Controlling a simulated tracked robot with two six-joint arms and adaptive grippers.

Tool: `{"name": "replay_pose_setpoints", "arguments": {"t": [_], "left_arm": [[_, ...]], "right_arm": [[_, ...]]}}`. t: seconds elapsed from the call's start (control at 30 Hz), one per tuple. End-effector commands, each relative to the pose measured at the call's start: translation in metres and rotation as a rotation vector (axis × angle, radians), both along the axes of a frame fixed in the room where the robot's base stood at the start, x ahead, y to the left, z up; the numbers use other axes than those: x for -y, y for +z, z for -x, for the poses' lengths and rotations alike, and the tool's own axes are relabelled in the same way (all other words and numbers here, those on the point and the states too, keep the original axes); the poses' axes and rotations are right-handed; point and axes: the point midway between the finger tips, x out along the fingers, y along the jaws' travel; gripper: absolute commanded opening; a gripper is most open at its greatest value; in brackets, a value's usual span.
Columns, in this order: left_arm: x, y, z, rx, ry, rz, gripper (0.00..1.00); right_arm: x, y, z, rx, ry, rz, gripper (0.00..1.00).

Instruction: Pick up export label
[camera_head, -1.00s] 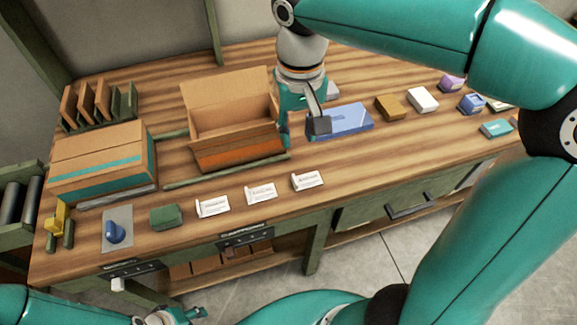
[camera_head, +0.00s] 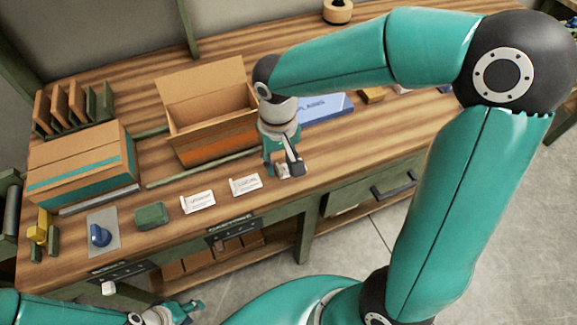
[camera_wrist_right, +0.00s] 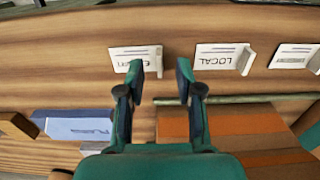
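Three white label cards lie along the front of the bench. The right-hand card, the export label (camera_wrist_right: 128,58), is partly hidden by a finger in the right wrist view; its upside-down print is only partly readable. The middle card, the local label (camera_head: 246,185), also shows in the right wrist view (camera_wrist_right: 218,57). The left-hand card (camera_head: 198,202) is apart from them. My right gripper (camera_wrist_right: 160,72) is open and empty, over the right-hand card, with one finger overlapping it in view. Contact cannot be told. My left gripper (camera_head: 188,310) is low at the bottom edge, away from the cards.
An open cardboard box (camera_head: 212,140) stands behind the cards, with a blue package (camera_head: 328,108) to its right. A closed carton (camera_head: 85,165), a green block (camera_head: 151,216) and a blue-handled stamp (camera_head: 100,235) are to the left. A green strip (camera_head: 190,170) lies between box and cards.

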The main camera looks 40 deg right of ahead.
Motion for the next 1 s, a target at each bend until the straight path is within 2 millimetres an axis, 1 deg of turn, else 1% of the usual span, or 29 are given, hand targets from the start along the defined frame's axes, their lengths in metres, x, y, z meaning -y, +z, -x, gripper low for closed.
{"name": "replay_pose_setpoints", "arguments": {"t": [0.1, 0.2, 0.3, 0.47, 0.5, 0.67, 0.7, 1.0], "left_arm": [[0.000, 0.002, 0.000, 0.000, 0.000, 0.000, 0.40], [0.000, 0.002, 0.000, 0.000, 0.000, 0.000, 0.40], [0.000, 0.002, 0.000, 0.000, 0.000, 0.000, 0.40], [0.000, 0.002, 0.000, 0.000, 0.000, 0.000, 0.40], [0.000, 0.002, 0.000, 0.000, 0.000, 0.000, 0.40], [0.000, 0.002, 0.000, 0.000, 0.000, 0.000, 0.40], [0.000, 0.002, 0.000, 0.000, 0.000, 0.000, 0.40], [0.000, 0.002, 0.000, 0.000, 0.000, 0.000, 0.40]], "right_arm": [[0.001, -0.018, 0.003, -0.006, 0.001, 0.001, 0.35], [0.001, -0.029, 0.002, -0.003, 0.001, 0.001, 0.35], [0.001, -0.033, 0.002, -0.002, 0.000, 0.001, 0.35], [0.000, -0.033, 0.002, -0.001, 0.001, 0.000, 0.35], [0.000, -0.033, 0.002, -0.001, 0.001, 0.000, 0.34], [0.000, -0.033, 0.002, -0.001, 0.001, 0.000, 0.07], [0.000, -0.033, 0.002, -0.001, 0.001, 0.000, 0.00], [0.000, -0.033, 0.002, -0.001, 0.001, 0.000, 0.00]]}}
